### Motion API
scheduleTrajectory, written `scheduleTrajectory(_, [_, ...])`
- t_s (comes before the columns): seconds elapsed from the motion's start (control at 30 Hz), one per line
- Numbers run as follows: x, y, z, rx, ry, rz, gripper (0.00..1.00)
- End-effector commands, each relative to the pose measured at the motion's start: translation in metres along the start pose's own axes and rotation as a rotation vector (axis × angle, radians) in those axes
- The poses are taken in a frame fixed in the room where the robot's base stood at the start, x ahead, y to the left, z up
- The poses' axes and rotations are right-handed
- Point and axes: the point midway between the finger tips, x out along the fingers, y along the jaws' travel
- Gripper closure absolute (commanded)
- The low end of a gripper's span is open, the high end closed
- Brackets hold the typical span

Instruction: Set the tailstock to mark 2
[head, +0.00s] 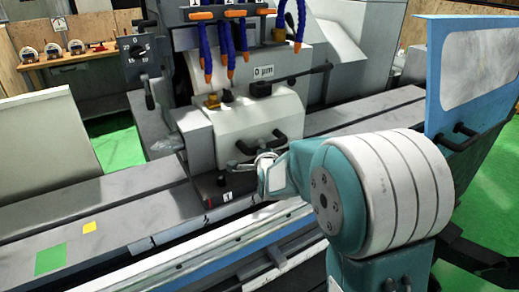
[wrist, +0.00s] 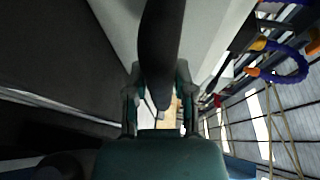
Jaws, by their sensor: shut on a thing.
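The tailstock (head: 255,118) is a pale block on the grinder's long grey table, with a "0 µm" label on top. A black bar handle (head: 275,146) is on its front. A small label reading "1" (head: 227,197) is at the table edge just below the tailstock. I cannot read a mark 2. My gripper (head: 254,164) is at the front of the tailstock, shut on the handle. In the wrist view the dark handle (wrist: 162,45) runs between the two fingers of my gripper (wrist: 158,100). The exact contact is partly hidden.
Blue coolant hoses (head: 225,50) hang above the tailstock. A blue-framed panel (head: 465,80) stands at the right. The table (head: 130,195) is bare left of the tailstock, except for green and yellow patches. A bench with gauges (head: 65,55) is at the back left.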

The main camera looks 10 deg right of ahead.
Motion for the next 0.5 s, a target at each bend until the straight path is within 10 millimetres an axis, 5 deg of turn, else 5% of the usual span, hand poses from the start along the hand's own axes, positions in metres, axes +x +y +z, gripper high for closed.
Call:
scheduleTrajectory(0.43, [0.0005, 0.0058, -0.0045, 0.004, 0.007, 0.014, 1.0])
scheduleTrajectory(0.47, [0.0004, 0.0058, -0.0039, 0.004, 0.008, 0.014, 0.58])
scheduleTrajectory(0.5, [0.0002, 0.0059, -0.003, 0.003, 0.008, 0.014, 0.4])
